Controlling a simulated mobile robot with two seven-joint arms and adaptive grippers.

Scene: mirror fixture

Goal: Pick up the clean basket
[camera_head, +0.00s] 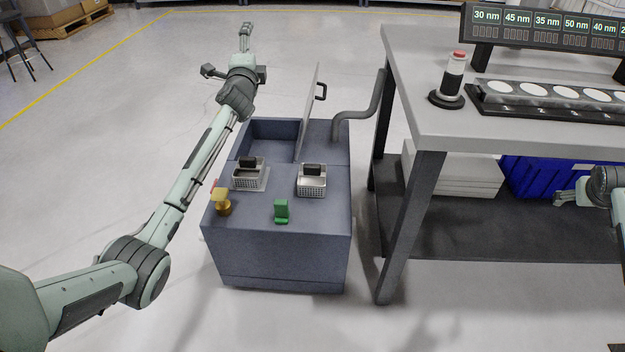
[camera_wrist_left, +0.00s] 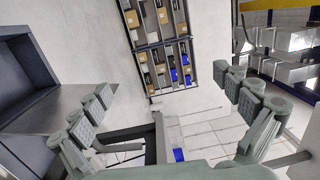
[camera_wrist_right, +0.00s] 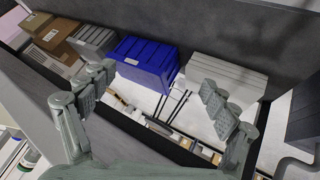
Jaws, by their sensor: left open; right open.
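Two small metal wire baskets with dark handles stand on a blue-grey cabinet (camera_head: 277,250). The left basket (camera_head: 249,178) sits on a light patch, and the right basket (camera_head: 312,186) is beside it with a gap between. I cannot tell from their look which one is clean. My left gripper (camera_head: 246,33) is beyond the cabinet's far edge, away from both baskets; its fingers are open and empty in the left wrist view (camera_wrist_left: 170,83). My right gripper (camera_head: 566,198) is far right by the workbench; its fingers are spread and empty in the right wrist view (camera_wrist_right: 155,82).
An open basin (camera_head: 270,131) with a raised lid (camera_head: 311,105) lies behind the baskets.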

